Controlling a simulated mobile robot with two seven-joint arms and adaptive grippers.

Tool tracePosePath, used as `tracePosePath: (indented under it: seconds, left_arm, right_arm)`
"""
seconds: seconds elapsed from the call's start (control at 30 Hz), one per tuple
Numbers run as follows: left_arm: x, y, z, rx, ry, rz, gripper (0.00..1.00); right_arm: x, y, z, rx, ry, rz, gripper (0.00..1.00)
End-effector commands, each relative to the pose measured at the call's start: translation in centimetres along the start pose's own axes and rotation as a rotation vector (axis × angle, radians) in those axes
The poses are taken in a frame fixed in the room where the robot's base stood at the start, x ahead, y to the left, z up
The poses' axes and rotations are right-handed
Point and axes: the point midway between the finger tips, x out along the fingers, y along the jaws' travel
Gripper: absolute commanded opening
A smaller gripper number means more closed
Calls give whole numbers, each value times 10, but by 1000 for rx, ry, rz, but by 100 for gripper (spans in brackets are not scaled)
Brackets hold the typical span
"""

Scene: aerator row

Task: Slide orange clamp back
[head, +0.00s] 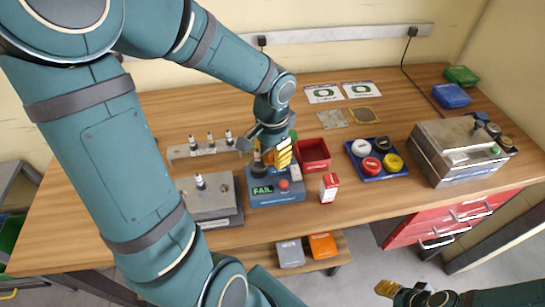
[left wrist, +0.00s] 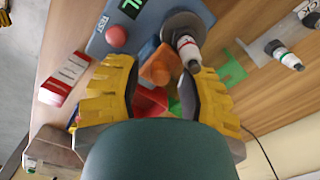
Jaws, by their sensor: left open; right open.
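The orange clamp (left wrist: 157,68) sits on the blue-grey tester (head: 275,196) beside an upright aerator with a white body and red and dark bands (left wrist: 187,46). My left gripper (left wrist: 163,80) is over the tester, with its yellow fingers open on either side of the clamp and a visible gap to it. In the head view my left gripper (head: 275,155) hides most of the clamp. The tester's green display (head: 262,190) reads FAIL, and a red button (head: 283,184) is beside it. My right gripper (head: 386,288) is open and empty at the lower right, off the table.
A red bin (head: 313,154) and a red-white box (head: 329,187) stand right of the tester. A grey block with an aerator (head: 211,205) is left, and a rack of several aerators (head: 183,152) is behind. A blue tray of round tins (head: 357,158) is further right.

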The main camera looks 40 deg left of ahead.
Motion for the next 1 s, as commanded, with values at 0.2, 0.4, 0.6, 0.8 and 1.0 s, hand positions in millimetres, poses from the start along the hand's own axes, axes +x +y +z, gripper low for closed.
tracePosePath:
  seconds: [0.2, 0.4, 0.6, 0.8, 1.0]
  left_arm:
    - [4, 0, 0, 0, 0, 0, 40]
    - [4, 0, 0, 0, 0, 0, 40]
    - [1, 0, 0, 0, 0, 0, 40]
    - [1, 0, 0, 0, 0, 0, 40]
    - [1, 0, 0, 0, 0, 0, 0]
  right_arm:
    - [3, 1, 0, 0, 0, 0, 47]
    - [3, 1, 0, 0, 0, 0, 47]
    - [1, 0, 0, 0, 0, 0, 47]
    - [1, 0, 0, 0, 0, 0, 47]
    - [1, 0, 0, 0, 0, 0, 47]
